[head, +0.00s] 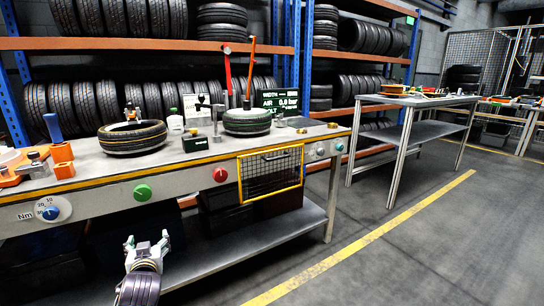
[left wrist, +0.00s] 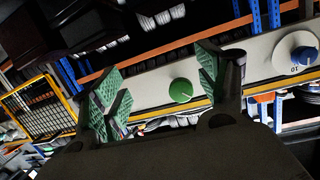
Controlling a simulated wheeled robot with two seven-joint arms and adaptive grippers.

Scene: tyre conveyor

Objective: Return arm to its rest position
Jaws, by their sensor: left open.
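My left gripper (head: 147,246) is low in the head view, in front of the bench's front panel and above its lower shelf. Its two fingers are spread with nothing between them. In the left wrist view the same gripper (left wrist: 160,88) shows green ribbed pads set wide apart, with the green button (left wrist: 180,90) on the panel seen beyond the gap. The gripper looks apart from the bench. My right gripper is not in either view.
The bench (head: 105,178) carries a tyre (head: 133,142) at left and another tyre (head: 246,124) near a display (head: 280,101). A yellow-framed mesh guard (head: 270,174) is on its front. Tyre racks (head: 140,45) stand behind. The floor (head: 400,250) at right is clear.

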